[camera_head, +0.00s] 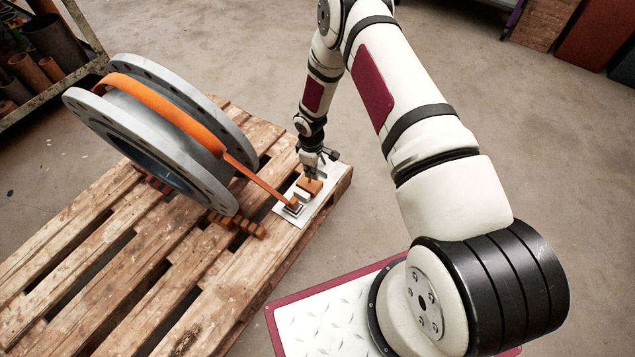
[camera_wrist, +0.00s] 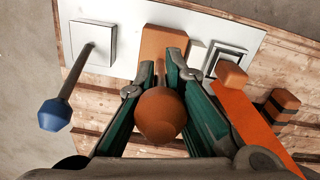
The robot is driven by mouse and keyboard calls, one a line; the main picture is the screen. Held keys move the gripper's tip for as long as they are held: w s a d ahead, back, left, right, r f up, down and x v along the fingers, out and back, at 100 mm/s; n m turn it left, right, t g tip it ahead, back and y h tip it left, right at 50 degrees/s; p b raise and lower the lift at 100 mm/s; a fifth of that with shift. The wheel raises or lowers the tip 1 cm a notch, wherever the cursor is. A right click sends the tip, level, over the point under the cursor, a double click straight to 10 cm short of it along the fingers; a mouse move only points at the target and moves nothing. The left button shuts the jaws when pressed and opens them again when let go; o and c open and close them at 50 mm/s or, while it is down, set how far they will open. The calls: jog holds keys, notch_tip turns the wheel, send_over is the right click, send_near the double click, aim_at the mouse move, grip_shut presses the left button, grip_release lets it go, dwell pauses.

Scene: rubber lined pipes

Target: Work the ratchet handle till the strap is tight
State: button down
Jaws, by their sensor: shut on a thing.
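The orange strap (camera_head: 257,180) runs over the flanged grey pipe spool (camera_head: 165,140) and slopes straight down to a white plate (camera_head: 332,174) on the pallet. In the wrist view the strap (camera_wrist: 255,125) enters a square grey frame (camera_wrist: 226,62) at right. Beside it an orange-brown ratchet block (camera_wrist: 163,42) carries a handle with a round orange-brown knob (camera_wrist: 160,118). My gripper (camera_wrist: 160,78) is shut on this handle, its green-padded fingers on either side. In the head view my gripper (camera_head: 312,168) is over the plate. The fingers partly hide the handle's shaft.
A second lever with a blue knob (camera_wrist: 55,114) rises from a square grey base (camera_wrist: 92,48), left of my gripper. Striped chocks (camera_head: 240,224) sit below the spool on the wooden pallet (camera_head: 95,250). A pipe rack (camera_head: 45,85) stands at far left.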

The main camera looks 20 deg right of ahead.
jog(key=shift+s+d+f, duration=0.35)
jog(key=shift+s+d, duration=0.15)
jog(key=shift+s, duration=0.25)
jog(key=shift+s+d+f, duration=0.3)
jog(key=shift+s+d, duration=0.15)
jog(key=shift+s, duration=0.25)
jog(key=shift+a, duration=0.15)
jog(key=c, duration=1.8)
grip_release()
jog(key=shift+o, duration=0.5)
jog(key=shift+w, duration=0.15)
jog(key=shift+r, duration=0.15)
notch_tip(320, 180, up, 12)
jog(key=shift+a, duration=0.15)
